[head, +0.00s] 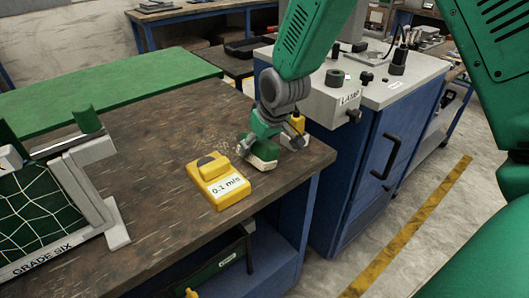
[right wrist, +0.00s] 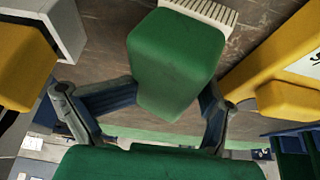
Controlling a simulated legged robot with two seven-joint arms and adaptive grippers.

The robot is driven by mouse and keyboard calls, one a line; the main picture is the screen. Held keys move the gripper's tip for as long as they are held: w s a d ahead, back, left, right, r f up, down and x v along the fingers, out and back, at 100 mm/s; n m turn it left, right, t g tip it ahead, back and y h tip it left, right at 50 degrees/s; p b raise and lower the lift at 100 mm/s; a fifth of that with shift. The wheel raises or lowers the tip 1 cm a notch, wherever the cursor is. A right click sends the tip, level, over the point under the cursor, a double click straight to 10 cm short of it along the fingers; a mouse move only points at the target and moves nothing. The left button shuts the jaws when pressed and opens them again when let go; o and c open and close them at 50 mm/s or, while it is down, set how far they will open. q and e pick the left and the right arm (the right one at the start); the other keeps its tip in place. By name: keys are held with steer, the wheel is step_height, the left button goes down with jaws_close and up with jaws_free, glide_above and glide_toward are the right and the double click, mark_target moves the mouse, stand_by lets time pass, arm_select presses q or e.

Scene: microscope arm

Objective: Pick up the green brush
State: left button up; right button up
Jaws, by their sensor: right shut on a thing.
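The green brush (head: 262,152) has a green block handle and pale bristles. It is on the brown workbench (head: 165,150) near its right corner. My right gripper (head: 268,138) comes down from above and is shut on the brush. In the right wrist view the brush (right wrist: 175,60) sits between the two fingers (right wrist: 155,100), with its white bristles at the top edge. I cannot tell whether the bristles touch the bench. My left gripper is not in view.
A yellow block marked "0.1 m/s" (head: 218,182) lies just left of the brush. Another yellow object (head: 296,122) is close behind the gripper. A grey frame with green netting (head: 50,205) stands at the left. A blue cabinet (head: 375,150) stands right of the bench.

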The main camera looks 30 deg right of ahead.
mark_target(254, 151)
steer(key=a, duration=0.1)
steer(key=s+a+f, duration=0.1)
steer(key=shift+s+a+f+g, duration=0.1)
steer(key=shift+s+a+g, duration=0.2)
steer(key=shift+a, duration=0.05)
steer(key=c, duration=0.4)
steer(key=shift+a, duration=0.15)
steer(key=shift+d, duration=0.9)
steer(key=shift+c, duration=1.4)
steer(key=shift+d, duration=0.2)
steer(key=r, duration=0.1)
steer(key=w+r, duration=0.1)
steer(key=r, duration=0.1)
steer(key=r+p, duration=0.1)
steer(key=r, duration=0.1)
steer(key=shift+w+d+r, duration=0.2)
steer(key=shift+d+r, duration=0.05)
steer(key=shift+d, duration=0.1)
jaws_close()
steer(key=r, duration=0.4)
steer(key=shift+s+a+p, duration=0.2)
steer(key=shift+s+p, duration=0.05)
steer(key=shift+p, duration=0.1)
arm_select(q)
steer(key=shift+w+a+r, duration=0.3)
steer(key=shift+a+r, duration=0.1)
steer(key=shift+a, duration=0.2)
arm_select(e)
steer(key=shift+w+a+r, duration=0.2)
steer(key=shift+a, duration=0.2)
